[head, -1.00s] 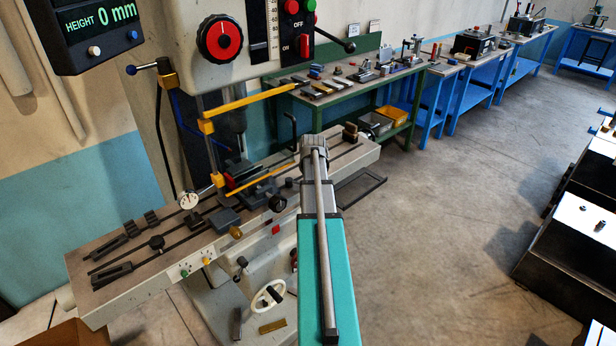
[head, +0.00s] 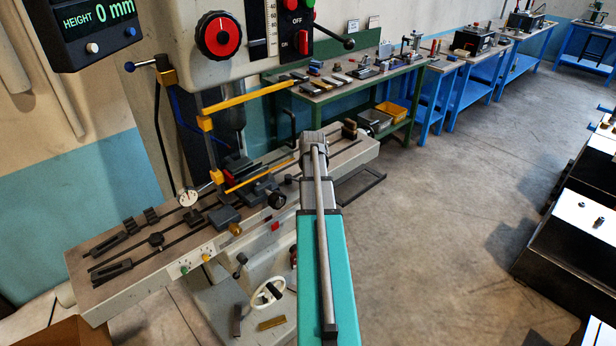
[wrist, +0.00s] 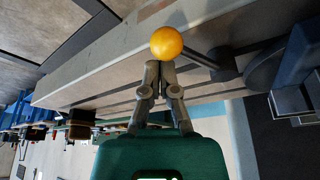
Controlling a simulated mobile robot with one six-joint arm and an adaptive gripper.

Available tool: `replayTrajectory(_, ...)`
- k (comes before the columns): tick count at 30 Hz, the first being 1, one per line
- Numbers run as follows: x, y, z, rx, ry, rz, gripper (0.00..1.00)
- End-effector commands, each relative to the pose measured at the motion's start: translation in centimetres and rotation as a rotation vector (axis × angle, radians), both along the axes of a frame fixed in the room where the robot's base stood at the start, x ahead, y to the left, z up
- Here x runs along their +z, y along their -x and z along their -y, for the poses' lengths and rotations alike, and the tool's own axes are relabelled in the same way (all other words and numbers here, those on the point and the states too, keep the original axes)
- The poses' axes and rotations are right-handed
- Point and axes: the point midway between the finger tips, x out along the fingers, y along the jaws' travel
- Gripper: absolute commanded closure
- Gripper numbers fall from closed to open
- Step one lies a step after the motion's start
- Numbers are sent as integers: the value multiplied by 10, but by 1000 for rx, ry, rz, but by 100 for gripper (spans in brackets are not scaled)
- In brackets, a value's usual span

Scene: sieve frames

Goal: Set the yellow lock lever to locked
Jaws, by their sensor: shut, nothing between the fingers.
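In the wrist view a yellow ball knob (wrist: 167,42) sits on a dark rod (wrist: 200,59), which runs right to a dark round hub (wrist: 224,63) by the pale side of the machine table. It looks like the yellow lock lever. My gripper (wrist: 158,68) is shut and empty, its fingertips just below the ball in the picture; I cannot tell whether they touch it. In the head view my arm's end (head: 312,142) is over the right part of the machine table, and the fingers and the yellow ball are hidden. The lever's locked or unlocked marking is not visible.
The long machine table (head: 80,262) carries clamps and a vise (head: 250,190). Yellow bars (head: 245,98) and the machine head (head: 215,70) stand above it. A white handwheel (head: 268,292) is below. A green bench (head: 345,100) stands behind.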

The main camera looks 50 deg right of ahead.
Motion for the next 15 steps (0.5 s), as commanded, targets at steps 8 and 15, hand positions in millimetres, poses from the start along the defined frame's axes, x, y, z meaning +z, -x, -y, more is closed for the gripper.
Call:
replayTrajectory(8, 7, -13, 28, 1, 0, 0, 100)
replayTrajectory(15, 29, -7, 24, -1, 0, 0, 100)
